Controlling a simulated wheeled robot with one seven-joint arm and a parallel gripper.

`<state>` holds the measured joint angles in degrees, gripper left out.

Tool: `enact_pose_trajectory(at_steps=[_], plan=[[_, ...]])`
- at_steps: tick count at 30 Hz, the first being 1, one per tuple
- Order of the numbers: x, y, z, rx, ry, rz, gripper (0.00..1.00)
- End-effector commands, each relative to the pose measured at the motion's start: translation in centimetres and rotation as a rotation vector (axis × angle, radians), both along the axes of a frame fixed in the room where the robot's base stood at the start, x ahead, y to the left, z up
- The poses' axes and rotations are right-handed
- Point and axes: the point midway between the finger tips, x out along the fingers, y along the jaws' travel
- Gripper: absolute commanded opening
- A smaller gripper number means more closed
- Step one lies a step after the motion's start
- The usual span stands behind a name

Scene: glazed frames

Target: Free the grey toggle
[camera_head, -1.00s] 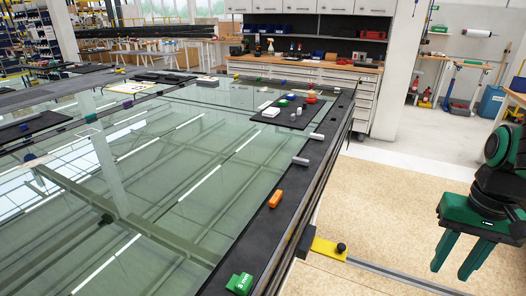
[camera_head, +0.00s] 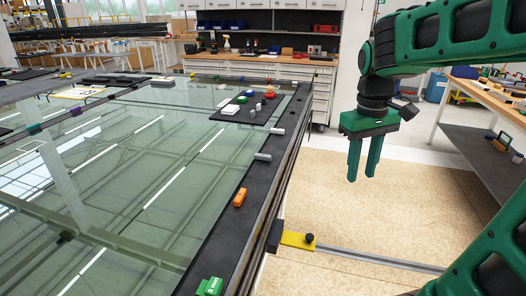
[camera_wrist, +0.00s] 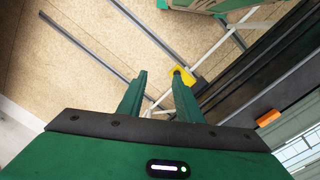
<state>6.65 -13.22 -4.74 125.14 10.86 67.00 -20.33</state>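Two small grey pieces sit on the dark right-hand border of the glazed frame (camera_head: 225,228). The nearer grey piece (camera_head: 262,156) lies beyond an orange block (camera_head: 240,197), and the farther grey piece (camera_head: 277,131) lies by the black mat. I cannot tell which is the toggle. My green gripper (camera_head: 362,172) hangs in the air over the floor, right of the frame, fingers down. It is open and empty, with a gap between its fingers; it also shows in the wrist view (camera_wrist: 159,78). Neither grey piece can be made out there.
A yellow bracket with a black knob (camera_head: 298,240) juts from the frame's side above a floor rail. A green 3 mm block (camera_head: 209,287) sits at the near corner. A black mat (camera_head: 262,119) holds small parts. A workbench (camera_head: 480,95) stands at right.

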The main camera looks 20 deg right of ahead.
Motion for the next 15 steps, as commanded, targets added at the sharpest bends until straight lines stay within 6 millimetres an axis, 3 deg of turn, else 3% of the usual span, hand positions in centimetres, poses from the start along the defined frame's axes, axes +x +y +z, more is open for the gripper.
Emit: enact_pose_trajectory(at_steps=[1, 3, 9, 15], plan=[[3.1, 1.0, 0.9, -0.004, 0.005, 0.095, 0.32], [6.9, 2.6, 2.0, -0.005, 0.012, 0.228, 0.32], [16.6, 8.7, 3.9, 0.011, 0.022, 0.597, 0.32], [22.8, 14.4, 4.5, 0.04, 0.022, 0.872, 0.32]])
